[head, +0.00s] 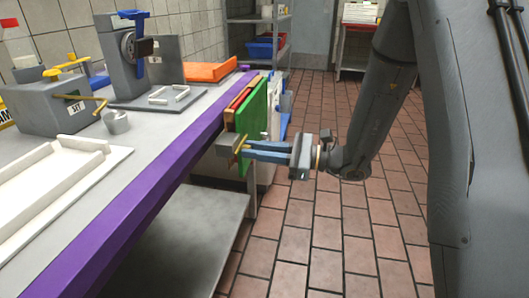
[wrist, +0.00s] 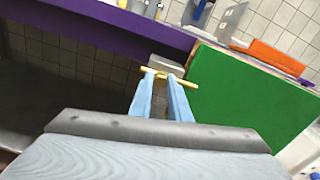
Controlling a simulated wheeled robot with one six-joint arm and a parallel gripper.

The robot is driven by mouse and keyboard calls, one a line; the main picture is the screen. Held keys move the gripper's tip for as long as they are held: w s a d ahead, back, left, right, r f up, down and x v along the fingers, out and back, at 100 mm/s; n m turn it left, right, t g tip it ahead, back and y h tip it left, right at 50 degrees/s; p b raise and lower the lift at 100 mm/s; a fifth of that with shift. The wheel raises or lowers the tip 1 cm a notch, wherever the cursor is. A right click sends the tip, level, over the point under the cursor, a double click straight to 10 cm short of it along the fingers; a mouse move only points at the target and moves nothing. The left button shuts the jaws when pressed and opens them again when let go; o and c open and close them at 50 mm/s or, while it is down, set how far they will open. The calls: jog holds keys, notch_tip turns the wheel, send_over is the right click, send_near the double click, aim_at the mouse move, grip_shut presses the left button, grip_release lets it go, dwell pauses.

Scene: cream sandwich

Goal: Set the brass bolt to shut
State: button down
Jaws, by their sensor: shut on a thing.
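The brass bolt (wrist: 158,73) shows as a thin yellow bar in the wrist view, crossing the tips of my two blue fingers. It also shows in the head view (head: 239,145), at a grey block (head: 225,146) near the edge of a green panel (head: 250,122). My gripper (wrist: 161,84) is shut on the bolt, its fingers nearly level in the head view (head: 247,151). The grey block also shows just behind the bolt in the wrist view (wrist: 166,63). The fingers hide part of the bolt, so I cannot tell its position in the block.
A counter with a purple edge (head: 151,172) runs along the left. It bears a grey box with a brass lever (head: 46,107), a grey machine (head: 122,62), a white tray (head: 52,172) and an orange item (head: 212,72). Tiled floor (head: 310,240) is clear at the right.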

jog(key=shift+w+d, duration=0.1)
jog(key=shift+w, duration=0.1)
jog(key=c, duration=1.6)
grip_release()
jog(key=shift+c, duration=0.2)
jog(key=v, duration=0.7)
jog(key=shift+s+d, duration=0.15)
jog(key=shift+d, duration=0.2)
